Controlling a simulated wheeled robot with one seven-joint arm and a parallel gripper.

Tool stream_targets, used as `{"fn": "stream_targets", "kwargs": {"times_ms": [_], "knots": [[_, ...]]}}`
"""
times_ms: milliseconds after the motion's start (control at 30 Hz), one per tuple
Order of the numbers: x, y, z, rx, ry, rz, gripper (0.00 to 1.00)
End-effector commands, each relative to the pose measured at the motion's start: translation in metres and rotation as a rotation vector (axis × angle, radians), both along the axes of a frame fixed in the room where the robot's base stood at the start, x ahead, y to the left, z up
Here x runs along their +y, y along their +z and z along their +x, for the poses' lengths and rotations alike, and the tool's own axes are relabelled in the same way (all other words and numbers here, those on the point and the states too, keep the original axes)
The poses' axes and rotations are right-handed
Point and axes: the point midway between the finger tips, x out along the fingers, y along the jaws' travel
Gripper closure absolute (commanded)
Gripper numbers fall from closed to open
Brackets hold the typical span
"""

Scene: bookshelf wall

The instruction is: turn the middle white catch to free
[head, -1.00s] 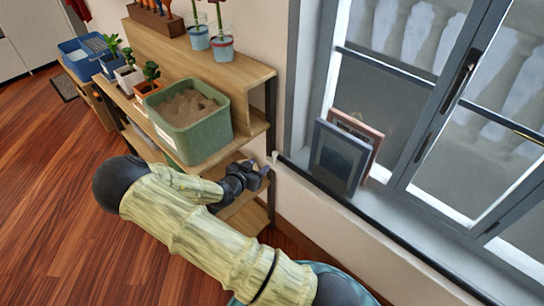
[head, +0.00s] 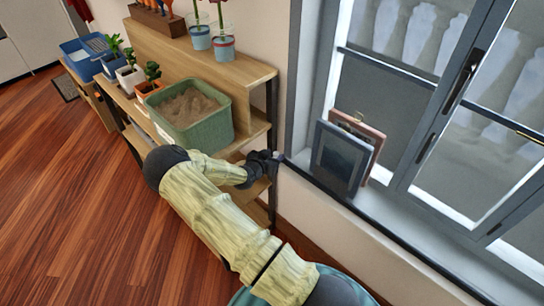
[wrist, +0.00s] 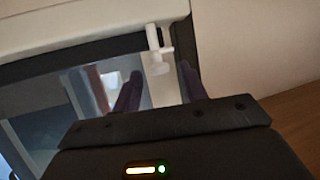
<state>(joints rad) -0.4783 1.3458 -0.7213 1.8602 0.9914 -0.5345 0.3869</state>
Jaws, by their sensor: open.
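A white catch (wrist: 157,55) with a rounded lower end and a short side peg hangs at the dark edge of a pale frame in the wrist view. My gripper (wrist: 159,78) is open, with one dark finger to the left of the catch and one to the right. The catch's lower end appears between the fingertips; I cannot tell if they touch it. In the head view my gripper (head: 272,158) is at the shelf's right end, by the window sill corner, and mostly hides the catch. No other catch can be made out.
A wooden shelf (head: 255,75) with a green sand-filled bin (head: 205,128) stands close left of my gripper. Two picture frames (head: 340,155) lean on the window sill (head: 395,215) to the right. The wooden floor (head: 75,200) at left is clear.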

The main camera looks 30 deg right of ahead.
Motion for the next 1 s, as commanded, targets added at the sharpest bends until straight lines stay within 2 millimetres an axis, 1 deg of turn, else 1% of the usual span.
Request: {"fn": "stream_targets", "kwargs": {"times_ms": [33, 67, 200, 267, 300, 333, 667, 1000], "knots": [[-0.0005, 0.0001, -0.0003, 0.0, -0.001, 0.0, 0.57], [-0.0007, 0.0001, -0.0004, 0.0, -0.001, 0.0, 0.61], [-0.0011, 0.0002, -0.0006, 0.0, -0.002, 0.0, 0.89], [-0.0011, 0.0002, -0.0007, 0.0, -0.002, 0.0, 1.0], [-0.0012, 0.0002, -0.0008, 0.0, -0.003, 0.0, 1.0], [0.0052, 0.0, -0.0003, 0.001, 0.001, 0.001, 1.0], [-0.0015, 0.0007, -0.0015, 0.001, 0.017, 0.001, 1.0], [-0.0048, 0.0017, -0.0039, 0.001, 0.117, 0.002, 1.0]]}}
